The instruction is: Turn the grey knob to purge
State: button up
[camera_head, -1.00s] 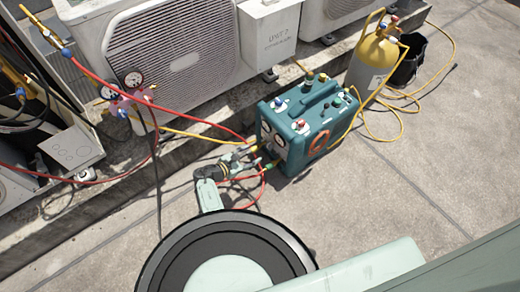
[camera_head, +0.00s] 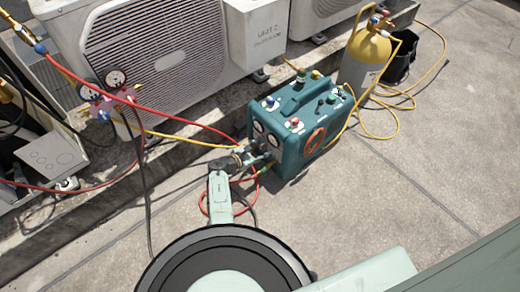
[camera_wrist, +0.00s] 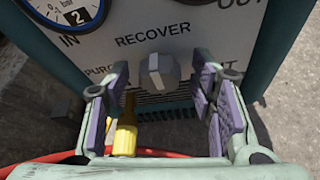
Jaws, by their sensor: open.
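The grey knob (camera_wrist: 160,73) sits on the white front panel of the teal recovery machine (camera_head: 318,137). In the wrist view its pointer mark faces up, towards the word RECOVER. The letters "PUR" show at the panel's lower left, partly hidden by a finger. My gripper (camera_wrist: 162,95) is open, its purple-padded fingers on either side of the knob in the picture, with gaps on both sides. I cannot tell whether the fingertips reach the knob's depth. In the head view my gripper (camera_head: 256,157) is at the machine's front face, where the knob is hidden.
A yellow hose fitting (camera_wrist: 125,135) and a red hose (camera_wrist: 40,163) lie close below my fingers. A gauge (camera_wrist: 68,12) is at upper left. A yellow cylinder (camera_head: 368,55) stands behind the machine. Condenser units (camera_head: 160,60) line the ledge. Open concrete (camera_head: 400,185) lies to the right.

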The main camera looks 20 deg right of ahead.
jog(key=shift+c, duration=0.2)
jog(key=c, duration=1.1)
